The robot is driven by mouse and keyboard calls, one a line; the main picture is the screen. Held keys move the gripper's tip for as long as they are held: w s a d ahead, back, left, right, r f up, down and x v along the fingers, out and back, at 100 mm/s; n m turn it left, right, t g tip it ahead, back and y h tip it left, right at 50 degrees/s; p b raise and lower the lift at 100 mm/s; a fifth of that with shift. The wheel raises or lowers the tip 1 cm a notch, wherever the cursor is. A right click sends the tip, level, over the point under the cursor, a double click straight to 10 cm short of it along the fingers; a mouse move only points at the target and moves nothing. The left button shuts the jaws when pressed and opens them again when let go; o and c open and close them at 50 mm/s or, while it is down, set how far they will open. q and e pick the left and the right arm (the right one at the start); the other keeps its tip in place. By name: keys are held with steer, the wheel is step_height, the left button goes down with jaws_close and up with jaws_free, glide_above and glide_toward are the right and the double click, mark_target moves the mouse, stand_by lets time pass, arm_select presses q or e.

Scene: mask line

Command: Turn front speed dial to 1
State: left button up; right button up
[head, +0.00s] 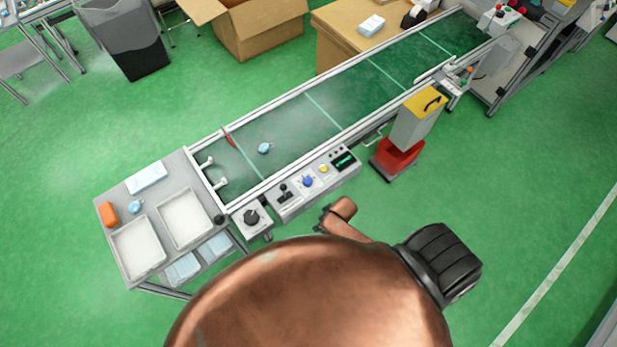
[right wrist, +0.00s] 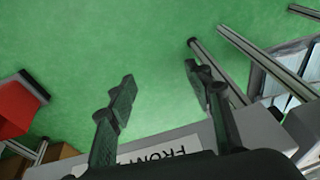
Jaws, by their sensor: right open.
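A grey control box with a black dial (head: 251,216) stands at the conveyor's near left end. Beside it is a longer grey console with a black lever, a blue knob (head: 308,181), a yellow button and a green display. In the right wrist view a white label (right wrist: 165,165) with upside-down letters reading "FRON" lies on a grey surface; the rest is covered. My right gripper (right wrist: 158,84) is open, with nothing between its fingers. In the head view small dark parts (head: 325,216), perhaps of this gripper, show near the console's front edge, mostly hidden by my copper-coloured arm. My left gripper is not in view.
The green conveyor (head: 340,102) carries a small blue item (head: 265,148). A grey cart (head: 165,200) with white trays stands at its left end. Green floor (head: 520,180) is clear at the right.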

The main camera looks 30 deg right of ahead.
mark_target(308, 180)
steer(key=w+a+r+n+y+p, duration=0.1)
steer(key=w+a+r, duration=0.25)
steer(key=r, duration=0.55)
steer(key=w+a+r+n+p, duration=0.15)
steer(key=a+r, duration=0.25)
steer(key=r, duration=0.5)
steer(key=w+d, duration=0.1)
steer(key=w, duration=0.1)
steer(key=w+d+m+g, duration=0.1)
steer(key=w, duration=0.1)
steer(key=w+d+m+g+b, duration=0.1)
steer(key=w, duration=0.1)
steer(key=shift+d+f+h, duration=0.1)
steer(key=shift+f+h, duration=0.2)
steer(key=shift+f, duration=0.1)
steer(key=w+d, duration=0.1)
steer(key=d, duration=0.1)
steer(key=w+d+r+m, duration=0.1)
steer(key=w+d, duration=0.1)
steer(key=w+d+m+h, duration=0.1)
steer(key=w+d, duration=0.1)
steer(key=d, duration=0.1)
steer(key=shift+r+g, duration=0.35)
steer(key=shift+g, duration=0.05)
steer(key=shift+w+d+f+m, duration=0.1)
steer(key=shift+d+m, duration=0.1)
steer(key=shift+m, duration=0.05)
steer(key=f+b, duration=0.1)
steer(key=f, duration=0.6)
steer(key=shift+a+f, duration=0.2)
